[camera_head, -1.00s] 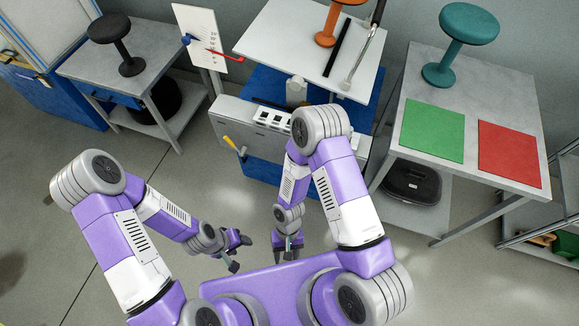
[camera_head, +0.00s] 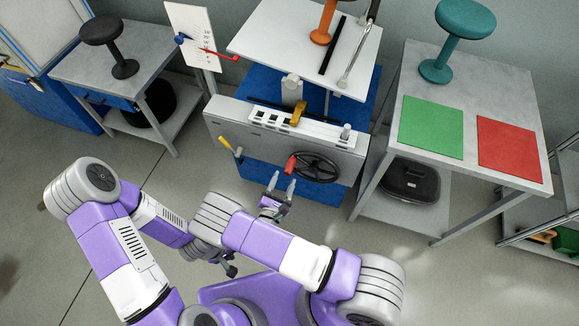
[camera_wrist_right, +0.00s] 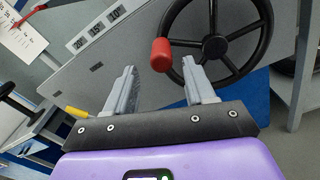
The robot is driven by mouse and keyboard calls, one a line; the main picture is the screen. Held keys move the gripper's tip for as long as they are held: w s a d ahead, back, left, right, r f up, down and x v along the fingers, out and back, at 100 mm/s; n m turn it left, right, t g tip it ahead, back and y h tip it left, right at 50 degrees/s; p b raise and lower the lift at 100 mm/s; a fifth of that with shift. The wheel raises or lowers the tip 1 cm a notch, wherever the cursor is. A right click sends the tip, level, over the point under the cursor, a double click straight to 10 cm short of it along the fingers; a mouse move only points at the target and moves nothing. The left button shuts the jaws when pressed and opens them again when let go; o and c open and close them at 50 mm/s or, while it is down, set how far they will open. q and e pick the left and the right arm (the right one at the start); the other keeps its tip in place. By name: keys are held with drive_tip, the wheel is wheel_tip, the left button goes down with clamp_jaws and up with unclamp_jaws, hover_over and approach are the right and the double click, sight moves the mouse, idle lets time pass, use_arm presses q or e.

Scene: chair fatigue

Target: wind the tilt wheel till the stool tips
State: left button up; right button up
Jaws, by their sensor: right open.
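The tilt wheel is a black spoked handwheel (camera_head: 316,168) on the front of the grey machine, with a red knob (camera_head: 291,162) at its left rim. It also shows in the right wrist view (camera_wrist_right: 222,42), with its red knob (camera_wrist_right: 161,54). My right gripper (camera_head: 280,184) is open and empty, just below and left of the red knob; its fingers (camera_wrist_right: 160,85) point toward the wheel, apart from the knob. The orange stool (camera_head: 322,30) stands on the white tilting plate (camera_head: 290,35), its top cut off by the frame. My left gripper (camera_head: 231,270) is low at the left, mostly hidden by my right arm.
A white scale board with a red pointer (camera_head: 205,49) stands left of the plate. A yellow-handled lever (camera_head: 228,145) is on the machine's left front. A teal stool (camera_head: 455,40), green mat (camera_head: 431,127) and red mat (camera_head: 508,149) are on the right table. A black stool (camera_head: 112,45) is on the left table.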

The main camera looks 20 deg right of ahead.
sight(290, 167)
drive_tip(key=b+x, duration=0.1)
drive_tip(key=x, duration=0.5)
drive_tip(key=shift+w+d, duration=0.2)
drive_tip(key=shift+d, duration=0.05)
clamp_jaws()
